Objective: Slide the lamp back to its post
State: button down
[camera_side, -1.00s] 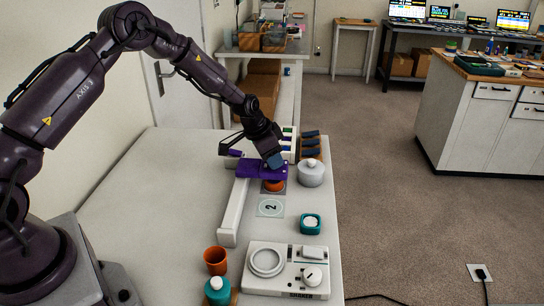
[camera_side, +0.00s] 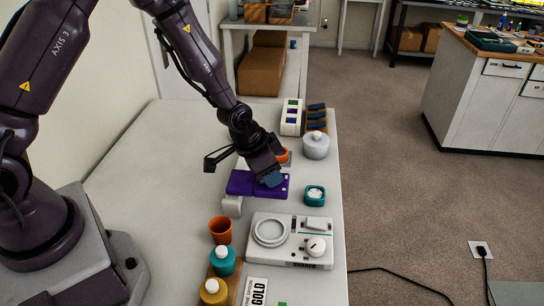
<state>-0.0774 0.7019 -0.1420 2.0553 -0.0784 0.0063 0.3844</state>
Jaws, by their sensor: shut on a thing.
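The purple lamp (camera_side: 240,183) is a flat slab reaching across the white rail (camera_side: 232,206), near the rail's front end. My gripper (camera_side: 271,179) is shut on the lamp's right part, from above. Most of the rail is hidden behind the lamp and my arm. I cannot make out which part is the lamp's post. The orange mould (camera_side: 283,155) shows behind my gripper, clear of the lamp and partly hidden by my arm.
A teal pot (camera_side: 315,196) and a grey lidded jar (camera_side: 316,146) stand right of the lamp. The white shaker (camera_side: 291,240) and an orange cup (camera_side: 220,230) are in front. Teal and yellow bottles (camera_side: 213,291) stand nearer. The bench at left is clear.

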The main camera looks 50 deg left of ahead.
jog(key=shift+s+d, duration=0.3)
jog(key=shift+s, duration=0.05)
jog(key=c, duration=0.8)
grip_release()
jog(key=shift+r, duration=0.1)
jog(key=shift+s+r, duration=0.1)
jog(key=shift+r, duration=0.2)
jog(key=v, duration=1.2)
